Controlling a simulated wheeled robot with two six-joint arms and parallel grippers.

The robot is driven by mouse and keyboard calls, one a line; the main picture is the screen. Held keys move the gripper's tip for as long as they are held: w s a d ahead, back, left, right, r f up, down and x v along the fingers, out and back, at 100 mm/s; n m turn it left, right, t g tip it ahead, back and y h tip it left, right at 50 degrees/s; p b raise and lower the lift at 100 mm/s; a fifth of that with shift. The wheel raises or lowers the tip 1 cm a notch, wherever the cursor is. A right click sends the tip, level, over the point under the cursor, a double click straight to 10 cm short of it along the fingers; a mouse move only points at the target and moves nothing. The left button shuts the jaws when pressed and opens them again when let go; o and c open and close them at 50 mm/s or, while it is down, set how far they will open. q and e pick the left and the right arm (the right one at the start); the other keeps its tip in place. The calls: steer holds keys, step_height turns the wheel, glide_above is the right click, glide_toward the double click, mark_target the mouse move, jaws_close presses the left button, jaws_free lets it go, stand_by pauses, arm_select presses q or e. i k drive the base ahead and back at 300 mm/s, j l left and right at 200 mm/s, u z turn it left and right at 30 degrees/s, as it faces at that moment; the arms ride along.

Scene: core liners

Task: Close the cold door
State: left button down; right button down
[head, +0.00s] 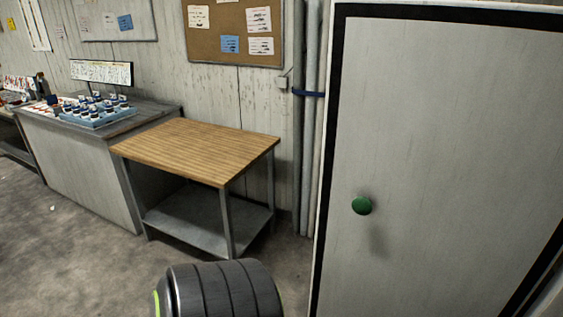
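The cold door (440,150) is a large pale panel filling the right side of the head view. A round green knob (362,205) sticks out from its face. A black seal strip (335,110) runs around the edge of this face, which suggests it is the inner side of a door standing open. The doorway is not in view. Neither gripper is in view. A dark ribbed part of my own body shows at the bottom centre, left of the door.
A wood-topped table (200,150) with a lower shelf stands against the wall left of the door. Pipes (308,120) run up the wall between them. A grey bench (85,165) holds a blue tray (95,118) of jars. Open floor (60,250) lies at lower left.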

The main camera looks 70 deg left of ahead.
mark_target(448, 115)
steer(key=j+u, duration=0.15)
steer(key=j, duration=0.5)
steer(key=j+u, duration=0.2)
steer(key=j, duration=0.45)
steer(key=j+u, duration=0.15)
steer(key=j, duration=0.5)
steer(key=i+j+u, duration=0.15)
steer(key=j, duration=0.5)
